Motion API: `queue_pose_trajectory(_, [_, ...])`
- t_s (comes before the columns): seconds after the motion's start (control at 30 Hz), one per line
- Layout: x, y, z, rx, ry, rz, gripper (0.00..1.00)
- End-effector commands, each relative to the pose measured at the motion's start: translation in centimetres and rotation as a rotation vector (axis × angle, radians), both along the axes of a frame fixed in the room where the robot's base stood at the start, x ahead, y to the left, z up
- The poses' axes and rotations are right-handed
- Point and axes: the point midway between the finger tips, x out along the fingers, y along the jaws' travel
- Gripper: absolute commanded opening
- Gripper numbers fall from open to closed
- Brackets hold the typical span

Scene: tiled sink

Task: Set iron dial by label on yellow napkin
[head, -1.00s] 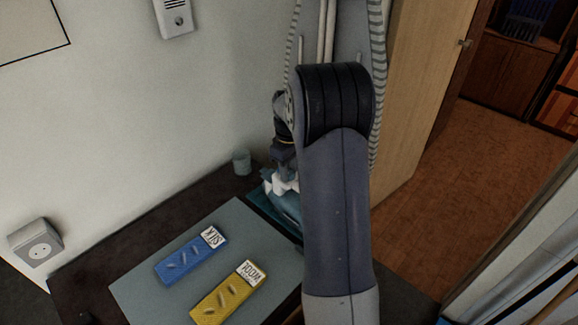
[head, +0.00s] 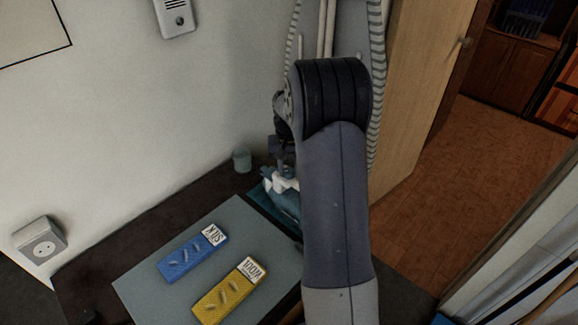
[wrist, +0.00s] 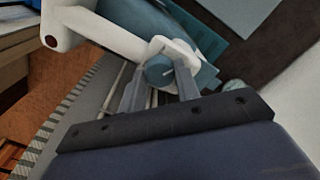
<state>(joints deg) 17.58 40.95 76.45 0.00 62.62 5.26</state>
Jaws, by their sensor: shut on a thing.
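The iron (head: 284,200) has a blue-teal body and a white handle, and stands at the back of the table, partly hidden by my arm. In the wrist view the iron (wrist: 205,75) fills the upper middle, with its round blue dial (wrist: 159,71) between my fingers. My gripper (wrist: 158,88) is shut on the dial. The yellow napkin (head: 229,294) lies folded on the grey mat with a white label (head: 251,269) that seems to read "WOOL". The blue napkin (head: 188,258) beside it has a label (head: 214,234) reading "SILK". The dial's markings are not readable.
The grey mat (head: 145,288) covers much of the dark table. A small cup (head: 241,160) stands near the wall, left of the iron. An ironing board (head: 377,110) leans upright behind my arm. A wall socket (head: 40,247) is at the left.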

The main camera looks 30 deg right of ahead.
Motion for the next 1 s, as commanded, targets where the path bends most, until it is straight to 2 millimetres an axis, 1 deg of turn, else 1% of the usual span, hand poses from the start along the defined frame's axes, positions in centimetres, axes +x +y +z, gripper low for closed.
queue_pose_trajectory(0.3, [0.05, -0.01, 0.05, -0.001, -0.002, -0.087, 0.08])
queue_pose_trajectory(0.77, [0.05, -0.01, 0.05, -0.001, -0.002, -0.097, 0.08])
queue_pose_trajectory(0.8, [0.05, -0.01, 0.05, -0.001, -0.002, -0.097, 0.34])
queue_pose_trajectory(1.0, [0.03, -0.01, 0.03, 0.0, -0.001, -0.097, 0.5])
